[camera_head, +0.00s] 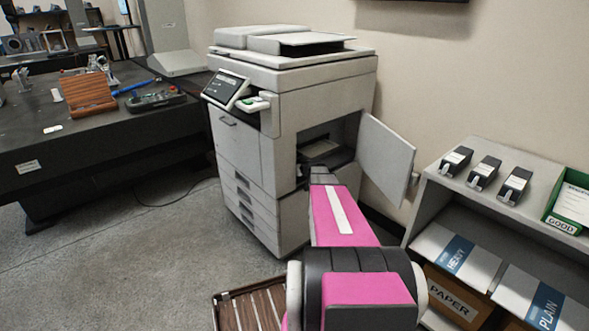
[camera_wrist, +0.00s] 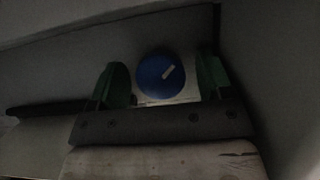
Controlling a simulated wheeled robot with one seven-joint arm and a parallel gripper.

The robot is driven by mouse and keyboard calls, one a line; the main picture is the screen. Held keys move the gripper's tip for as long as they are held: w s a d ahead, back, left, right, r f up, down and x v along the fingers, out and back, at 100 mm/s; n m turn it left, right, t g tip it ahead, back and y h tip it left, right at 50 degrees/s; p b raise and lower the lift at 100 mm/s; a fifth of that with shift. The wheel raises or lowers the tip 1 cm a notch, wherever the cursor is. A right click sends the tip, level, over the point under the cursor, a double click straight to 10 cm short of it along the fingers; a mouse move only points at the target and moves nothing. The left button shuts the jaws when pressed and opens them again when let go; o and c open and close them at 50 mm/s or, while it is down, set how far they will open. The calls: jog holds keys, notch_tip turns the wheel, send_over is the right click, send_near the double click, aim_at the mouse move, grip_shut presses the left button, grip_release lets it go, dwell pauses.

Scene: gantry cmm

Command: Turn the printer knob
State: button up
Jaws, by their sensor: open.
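The printer (camera_head: 285,120) stands against the wall with its side door (camera_head: 386,158) swung open to the right. My pink arm reaches toward the open side compartment, and my gripper (camera_head: 325,172) is at its mouth, mostly hidden in the head view. In the dark wrist view, a round blue knob (camera_wrist: 160,76) with a pale pointer mark tilted up to the right sits on a light plate. The green fingers of my gripper (camera_wrist: 159,88) are open, one on each side of the knob. I cannot tell whether they touch it.
A shelf (camera_head: 437,192) with several black cartridges, a green bin (camera_head: 570,205) and paper packs stands at the right. A dark table (camera_head: 100,128) with parts is at the left. A slatted wooden item (camera_head: 250,306) lies low in front. Floor is clear left of the printer.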

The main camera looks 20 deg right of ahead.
jog(key=c, duration=0.9)
jog(key=shift+m+y, duration=0.4)
jog(key=shift+m, duration=0.1)
jog(key=o, duration=0.9)
jog(key=v, duration=1)
jog(key=shift+s+r, duration=0.3)
